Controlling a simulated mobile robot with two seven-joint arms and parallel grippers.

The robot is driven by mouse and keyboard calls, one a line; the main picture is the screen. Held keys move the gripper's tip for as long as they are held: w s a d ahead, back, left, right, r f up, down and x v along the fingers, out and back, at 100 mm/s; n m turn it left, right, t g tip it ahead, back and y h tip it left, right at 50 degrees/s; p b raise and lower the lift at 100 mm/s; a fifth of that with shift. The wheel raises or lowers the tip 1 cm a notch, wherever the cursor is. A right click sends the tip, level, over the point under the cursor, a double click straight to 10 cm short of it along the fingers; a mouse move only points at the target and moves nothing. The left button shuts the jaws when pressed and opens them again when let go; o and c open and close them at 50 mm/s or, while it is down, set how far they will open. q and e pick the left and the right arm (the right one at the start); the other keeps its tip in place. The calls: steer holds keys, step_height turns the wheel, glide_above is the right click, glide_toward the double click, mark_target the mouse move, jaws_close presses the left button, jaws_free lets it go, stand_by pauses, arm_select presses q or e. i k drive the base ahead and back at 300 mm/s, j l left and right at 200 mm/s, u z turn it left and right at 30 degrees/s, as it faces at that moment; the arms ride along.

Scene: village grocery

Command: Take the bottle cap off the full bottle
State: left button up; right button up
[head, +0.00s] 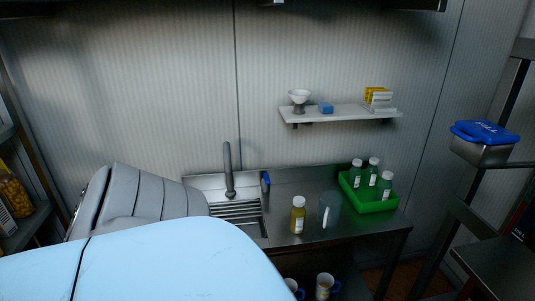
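A bottle with yellow-amber contents (298,217) and a white cap (298,201) stands upright on the metal counter, right of the sink. The cap is on it, and it looks filled nearly to the neck. Three green bottles stand in a green tray (376,208) at the counter's right end, and they have white caps too. Their fill level is too dark to tell. Neither of my grippers is in view, and nothing in view is touching the bottles.
A wall shelf (340,114) hangs above. A blue-lidded container (484,143) is at right. The lower left is blocked from view.

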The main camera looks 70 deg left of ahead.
mark_target(298, 215)
steer(key=u, duration=1.9)
